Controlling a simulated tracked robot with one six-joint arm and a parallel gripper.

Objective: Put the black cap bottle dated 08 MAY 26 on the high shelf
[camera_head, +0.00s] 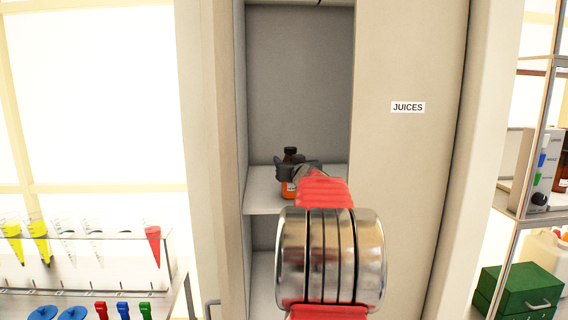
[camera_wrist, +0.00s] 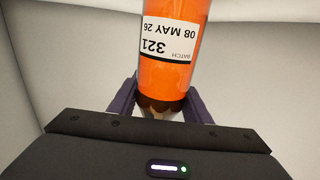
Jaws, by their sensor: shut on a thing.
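An amber-orange bottle with a black cap (camera_head: 290,155) is upright inside the cabinet, over the white shelf board (camera_head: 263,202). In the wrist view the bottle (camera_wrist: 178,75) shows a white label, upside down, reading batch 321 and 08 MAY 26. My gripper (camera_head: 288,171) is shut on the bottle, with dark fingers on both sides of it in the wrist view (camera_wrist: 162,105). I cannot tell whether the base touches the board. My red arm hides part of the board's right side.
The cabinet carries a JUICES sign (camera_head: 408,107) on its right panel. The bay's side walls stand close on both sides, with open space above the bottle. A lower compartment (camera_head: 263,235) lies below. A rack of coloured tubes (camera_head: 80,245) stands left, a green case (camera_head: 520,290) right.

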